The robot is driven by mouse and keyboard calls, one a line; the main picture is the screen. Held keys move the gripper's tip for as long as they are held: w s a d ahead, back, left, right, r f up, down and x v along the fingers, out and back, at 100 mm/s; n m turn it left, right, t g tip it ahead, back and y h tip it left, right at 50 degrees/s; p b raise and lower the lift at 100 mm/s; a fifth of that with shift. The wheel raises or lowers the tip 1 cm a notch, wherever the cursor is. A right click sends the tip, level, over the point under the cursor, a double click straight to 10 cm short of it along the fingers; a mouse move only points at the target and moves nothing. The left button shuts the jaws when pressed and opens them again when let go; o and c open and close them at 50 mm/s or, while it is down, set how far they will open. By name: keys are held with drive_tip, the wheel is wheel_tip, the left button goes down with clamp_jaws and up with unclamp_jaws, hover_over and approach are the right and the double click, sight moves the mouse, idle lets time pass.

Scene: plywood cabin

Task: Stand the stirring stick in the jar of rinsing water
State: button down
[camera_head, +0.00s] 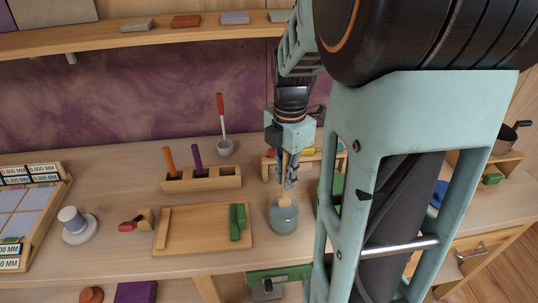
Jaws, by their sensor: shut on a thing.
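The stirring stick (285,190) is pale wood and hangs about upright from my gripper (287,178), which is shut on its upper part. The stick's wider lower end lines up with the mouth of the jar of rinsing water (283,222). The jar is a squat, blue-grey glass vessel standing on the bench. The lower end overlaps the jar's rim in this view; I cannot tell how deep it is inside or whether it touches the jar. My arm comes down from the upper right and hides the bench to the right of the jar.
A wooden tray (195,249) with green blocks lies left of the jar. A slotted wooden holder (205,183) with orange and purple handles stands behind it. A low wooden rack (268,166) stands behind my gripper.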

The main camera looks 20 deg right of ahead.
sight(285, 196)
drive_tip(key=shift+f+b, duration=1.5)
drive_tip(key=shift+f, duration=0.75)
drive_tip(key=c, duration=1.9)
unclamp_jaws()
drive_tip(key=shift+r, duration=0.1)
wheel_tip(285, 196, up, 12)
drive_tip(key=shift+f, duration=0.1)
